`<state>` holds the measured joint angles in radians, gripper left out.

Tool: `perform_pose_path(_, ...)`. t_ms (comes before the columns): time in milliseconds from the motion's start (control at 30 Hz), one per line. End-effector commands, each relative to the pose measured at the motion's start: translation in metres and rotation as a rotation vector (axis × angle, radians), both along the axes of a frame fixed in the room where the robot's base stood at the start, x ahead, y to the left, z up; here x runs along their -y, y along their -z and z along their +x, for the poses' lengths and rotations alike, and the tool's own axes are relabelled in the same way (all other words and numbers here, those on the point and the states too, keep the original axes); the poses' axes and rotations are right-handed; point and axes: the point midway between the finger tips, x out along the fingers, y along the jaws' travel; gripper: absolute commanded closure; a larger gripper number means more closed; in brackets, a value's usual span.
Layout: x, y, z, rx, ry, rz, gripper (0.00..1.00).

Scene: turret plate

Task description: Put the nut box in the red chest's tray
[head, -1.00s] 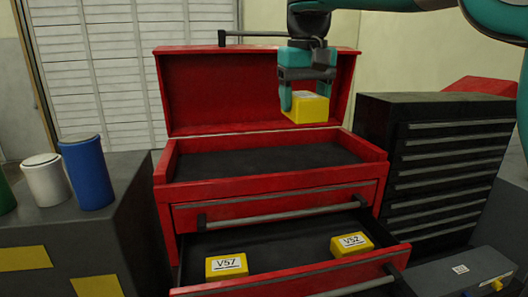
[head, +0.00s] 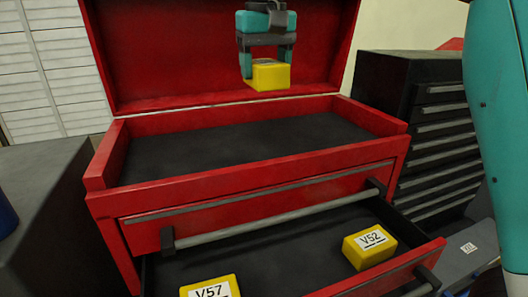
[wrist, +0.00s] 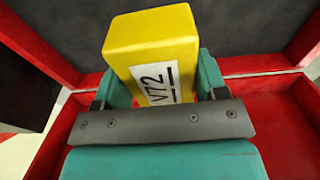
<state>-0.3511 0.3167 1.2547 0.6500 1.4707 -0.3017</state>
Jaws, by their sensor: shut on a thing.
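My gripper (head: 267,66) is shut on a yellow box (head: 270,76) and holds it in the air above the back of the red chest's tray. In the wrist view the box (wrist: 150,40) sits between my fingers, with a white label reading V72. The red chest (head: 230,185) stands with its lid (head: 170,60) raised. Its top tray (head: 225,150) has a dark floor and is empty. Whether the held box is the nut box cannot be told from its label.
The chest's lower drawer (head: 265,250) is pulled out and holds two yellow boxes, V57 (head: 210,288) and V52 (head: 369,245). A black cabinet (head: 425,110) stands at the right. A dark grey block (head: 45,200) stands at the left.

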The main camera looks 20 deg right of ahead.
Motion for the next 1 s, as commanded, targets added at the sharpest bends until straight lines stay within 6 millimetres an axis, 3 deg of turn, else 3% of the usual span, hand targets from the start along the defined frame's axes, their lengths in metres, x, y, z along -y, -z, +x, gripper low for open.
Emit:
perform_pose_path(33,0.001,0.021,0.0,0.002,0.001,0.001,0.74)
perform_pose_path(333,0.002,0.08,0.0,0.002,0.004,0.0,0.74)
perform_pose_path(500,0.002,0.097,0.0,0.002,0.003,0.001,0.74)
perform_pose_path(733,0.002,0.107,0.0,0.002,0.003,0.001,0.74)
perform_pose_path(1000,0.002,0.144,0.0,0.002,0.003,0.0,0.74)
